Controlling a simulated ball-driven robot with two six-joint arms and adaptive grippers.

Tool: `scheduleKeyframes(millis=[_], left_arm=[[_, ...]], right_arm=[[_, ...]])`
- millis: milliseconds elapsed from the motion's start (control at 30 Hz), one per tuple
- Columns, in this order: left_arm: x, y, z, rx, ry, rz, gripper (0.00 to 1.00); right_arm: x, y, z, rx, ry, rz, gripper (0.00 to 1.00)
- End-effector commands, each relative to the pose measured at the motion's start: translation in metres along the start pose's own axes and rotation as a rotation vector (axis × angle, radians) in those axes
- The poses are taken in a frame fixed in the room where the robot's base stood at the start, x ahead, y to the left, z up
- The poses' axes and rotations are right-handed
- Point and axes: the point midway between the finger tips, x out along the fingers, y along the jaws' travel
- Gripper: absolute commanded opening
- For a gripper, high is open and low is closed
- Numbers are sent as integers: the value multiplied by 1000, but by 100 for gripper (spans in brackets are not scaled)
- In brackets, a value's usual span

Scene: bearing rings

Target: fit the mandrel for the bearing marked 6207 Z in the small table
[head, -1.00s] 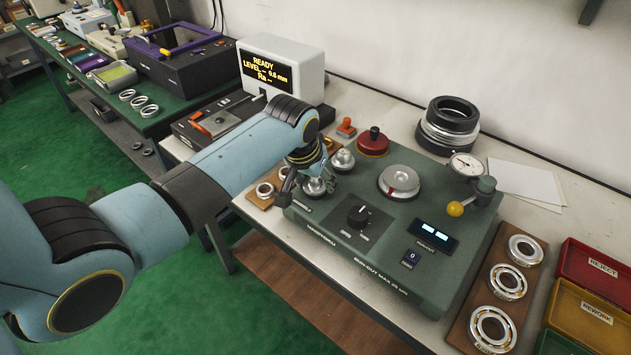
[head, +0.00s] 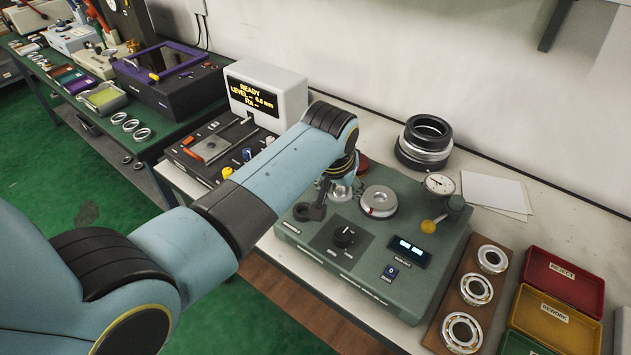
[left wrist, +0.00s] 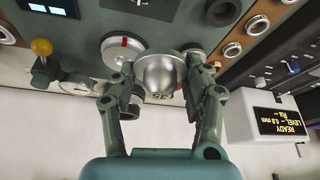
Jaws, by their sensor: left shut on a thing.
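My left gripper (head: 343,181) is shut on a silver domed mandrel (left wrist: 160,76). Dark figures, seemingly 35, show upside down on it in the left wrist view. The gripper's two fingers (left wrist: 161,95) close on its sides. It is above the green run-out tester (head: 300,238), left of the small round table (head: 379,203), which has a red mark and also shows in the left wrist view (left wrist: 122,46). The table's top looks bare. Three bearings, including a middle one (head: 476,290), lie on a wooden board; their markings are unreadable. My right gripper is not in view.
A dial gauge (head: 439,184) and yellow-knobbed lever (head: 428,226) stand right of the small table. A dark round seat (head: 308,212) lies near the left gripper. Red (head: 563,277) and yellow bins are at far right. Dark stacked rings (head: 424,143) stand behind the tester.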

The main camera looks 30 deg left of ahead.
Motion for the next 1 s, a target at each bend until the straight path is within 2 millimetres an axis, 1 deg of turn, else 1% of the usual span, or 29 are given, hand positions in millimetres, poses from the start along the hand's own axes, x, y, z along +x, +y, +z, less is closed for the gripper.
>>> scheduleKeyframes(millis=[33,100,267,1000], left_arm=[[-4,9,-2,-1,3,2,2],[-8,18,-4,-1,1,2,2],[-18,30,-8,-1,2,0,2],[-64,32,-28,-1,2,0,2]], right_arm=[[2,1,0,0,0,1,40],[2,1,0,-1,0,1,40],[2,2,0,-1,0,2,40],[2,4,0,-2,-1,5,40]])
